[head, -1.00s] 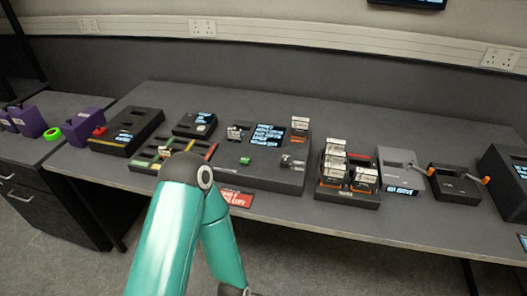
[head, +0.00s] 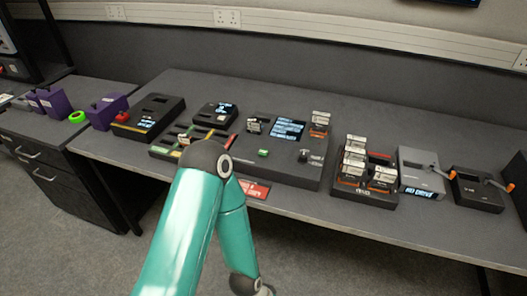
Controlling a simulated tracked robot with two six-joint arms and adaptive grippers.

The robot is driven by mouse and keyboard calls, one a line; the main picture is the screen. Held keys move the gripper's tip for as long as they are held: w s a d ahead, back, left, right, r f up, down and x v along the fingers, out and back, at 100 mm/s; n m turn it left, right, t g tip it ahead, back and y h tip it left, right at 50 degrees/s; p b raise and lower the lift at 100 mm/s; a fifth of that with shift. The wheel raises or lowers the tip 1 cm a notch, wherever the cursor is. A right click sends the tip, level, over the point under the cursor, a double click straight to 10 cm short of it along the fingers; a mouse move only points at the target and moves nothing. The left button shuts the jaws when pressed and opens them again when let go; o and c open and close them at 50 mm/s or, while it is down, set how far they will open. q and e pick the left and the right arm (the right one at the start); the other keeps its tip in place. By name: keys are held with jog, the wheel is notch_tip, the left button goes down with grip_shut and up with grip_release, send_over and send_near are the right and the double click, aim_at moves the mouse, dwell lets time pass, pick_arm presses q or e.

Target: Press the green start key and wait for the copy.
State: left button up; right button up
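The green start key (head: 263,153) is a small green block on the front left of a black copier unit (head: 292,171) on the desk. A lit screen (head: 288,129) with lines of text, too small to read, is on the unit's top. A small cartridge-like block (head: 254,125) sits left of the screen and another (head: 320,121) stands at the unit's back right. One teal arm of mine comes up from the bottom, its elbow in front of the unit's left side. Its lower end is near the bottom edge. No gripper fingers are visible.
A red label (head: 254,188) is at the desk's front edge. A black rack (head: 366,182) with several cartridges stands right of the unit, then a grey box (head: 421,171). Left are a tray with coloured strips (head: 172,149) and purple holders (head: 107,109).

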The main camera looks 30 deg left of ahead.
pick_arm(q)
grip_shut()
dwell(0.4)
dwell(1.1)
